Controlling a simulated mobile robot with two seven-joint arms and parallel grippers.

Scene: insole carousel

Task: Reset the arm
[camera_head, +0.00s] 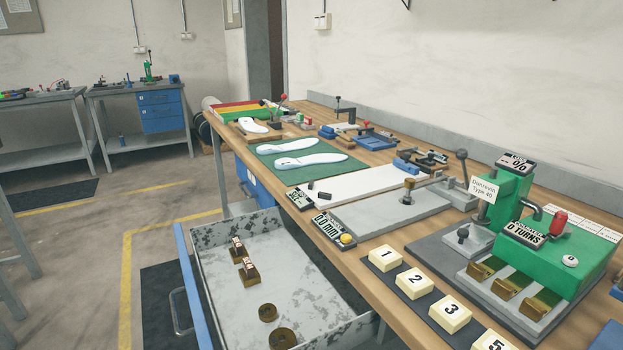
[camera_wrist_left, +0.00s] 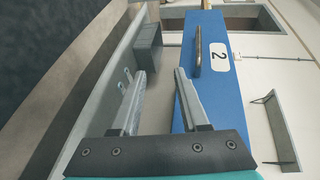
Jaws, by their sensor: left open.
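My left gripper (camera_wrist_left: 160,80) shows in the left wrist view. Its two grey fingers are apart, with nothing between them. Behind its right finger is a blue panel (camera_wrist_left: 215,85) with a metal handle (camera_wrist_left: 198,50) and a white label "2" (camera_wrist_left: 219,58). I cannot tell whether the gripper touches the panel. Neither gripper shows in the head view, and my right gripper is in no view.
In the head view an open grey drawer (camera_head: 205,251) holds several brass pieces. It juts out beside the wooden workbench (camera_head: 375,278). On the bench are a green press (camera_head: 560,255), numbered blocks (camera_head: 418,283) and white insoles (camera_head: 310,160) on a green mat (camera_head: 270,176).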

